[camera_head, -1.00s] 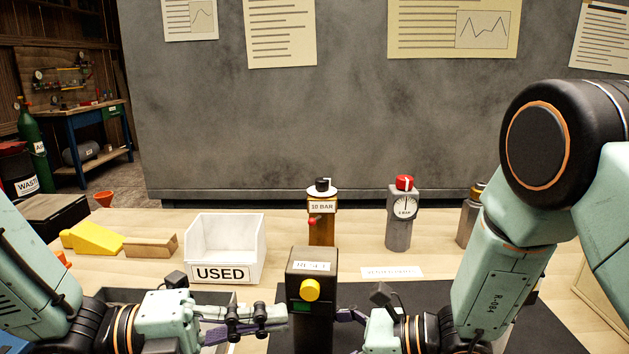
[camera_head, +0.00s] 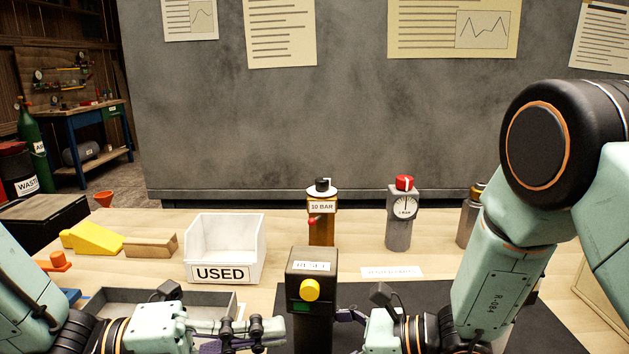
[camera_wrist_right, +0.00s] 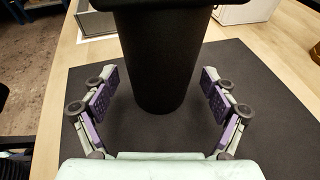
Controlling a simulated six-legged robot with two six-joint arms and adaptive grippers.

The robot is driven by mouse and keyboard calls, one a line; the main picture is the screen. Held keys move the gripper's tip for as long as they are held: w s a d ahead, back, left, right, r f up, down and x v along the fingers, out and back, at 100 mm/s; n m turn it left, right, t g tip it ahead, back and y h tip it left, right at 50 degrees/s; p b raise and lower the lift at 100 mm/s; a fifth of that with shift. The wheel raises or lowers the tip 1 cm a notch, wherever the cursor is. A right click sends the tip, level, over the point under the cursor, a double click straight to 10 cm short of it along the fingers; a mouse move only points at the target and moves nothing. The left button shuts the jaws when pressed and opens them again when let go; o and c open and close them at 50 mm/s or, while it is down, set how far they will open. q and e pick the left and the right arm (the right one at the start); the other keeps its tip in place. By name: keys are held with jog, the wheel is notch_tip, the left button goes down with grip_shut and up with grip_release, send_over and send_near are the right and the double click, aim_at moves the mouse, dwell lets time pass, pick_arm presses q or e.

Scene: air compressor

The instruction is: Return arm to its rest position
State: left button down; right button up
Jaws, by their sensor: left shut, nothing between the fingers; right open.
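My left gripper (camera_head: 270,332) is shut and empty, low in the head view, just left of the black post with the RESET label (camera_head: 311,285). The post has a yellow knob and a green patch on its front. My right gripper (camera_wrist_right: 158,95) is open in the right wrist view. Its two purple-padded fingers stand on either side of the black post (camera_wrist_right: 158,60), with gaps on both sides. In the head view my right gripper shows partly at the post's right side; the post hides the rest.
A white bin labelled USED (camera_head: 225,248) stands behind my left gripper, with a grey tray (camera_head: 165,297) in front of it. A 10 BAR device (camera_head: 321,224) and a red-topped gauge (camera_head: 401,215) stand behind the post. A yellow wedge (camera_head: 92,238) lies at left.

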pick_arm(q)
jog(key=shift+s+a, duration=0.2)
jog(key=shift+a, duration=0.75)
